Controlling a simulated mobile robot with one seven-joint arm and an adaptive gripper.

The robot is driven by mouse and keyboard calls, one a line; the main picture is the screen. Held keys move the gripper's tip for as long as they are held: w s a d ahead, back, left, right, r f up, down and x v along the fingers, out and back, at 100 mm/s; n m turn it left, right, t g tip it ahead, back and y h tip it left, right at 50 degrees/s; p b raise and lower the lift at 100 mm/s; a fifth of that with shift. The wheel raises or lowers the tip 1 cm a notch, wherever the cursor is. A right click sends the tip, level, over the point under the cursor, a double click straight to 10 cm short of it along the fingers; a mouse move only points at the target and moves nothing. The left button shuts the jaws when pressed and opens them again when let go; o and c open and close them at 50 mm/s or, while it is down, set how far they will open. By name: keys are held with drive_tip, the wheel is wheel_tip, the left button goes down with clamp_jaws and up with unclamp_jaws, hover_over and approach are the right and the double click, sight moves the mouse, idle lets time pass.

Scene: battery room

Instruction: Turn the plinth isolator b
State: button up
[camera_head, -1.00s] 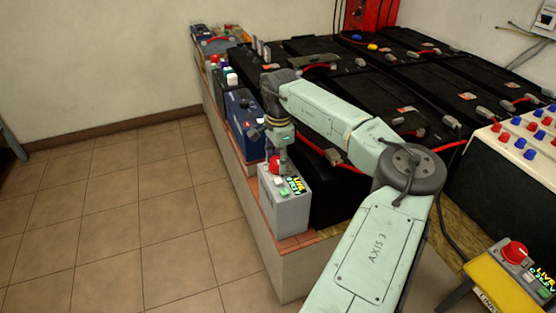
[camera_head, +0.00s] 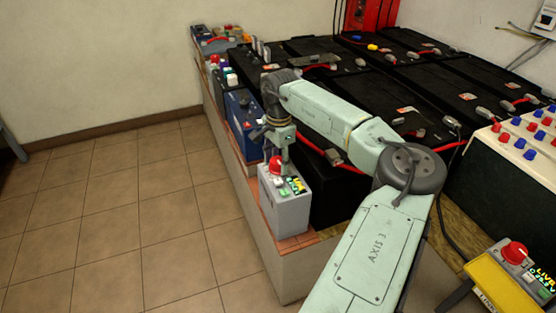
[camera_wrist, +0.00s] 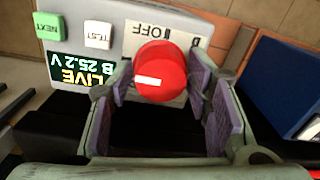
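The grey isolator box (camera_head: 287,212) stands on the near end of the tiled plinth, with a red round knob (camera_head: 276,167) on top. In the wrist view the red knob (camera_wrist: 162,72) carries a white bar pointing sideways, beside an upside-down OFF label (camera_wrist: 165,33). The box's display (camera_wrist: 85,75) reads LIVE B 25.2 V, beside a green NEXT button (camera_wrist: 49,28) and a white TEST button (camera_wrist: 98,35). My gripper (camera_wrist: 162,82) is open, its purple-padded fingers on either side of the knob. Small gaps seem to show between pads and knob.
A blue battery (camera_head: 243,122) stands behind the box on the plinth. Black batteries (camera_head: 375,91) with red cables fill the bank to the right. A second red-knobbed unit (camera_head: 515,253) sits on a yellow stand at lower right. The tiled floor at left is clear.

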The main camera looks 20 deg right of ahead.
sight(279, 161)
drive_tip(key=shift+o, duration=1.2)
wheel_tip(279, 161, up, 12)
drive_tip(key=shift+s, duration=0.15)
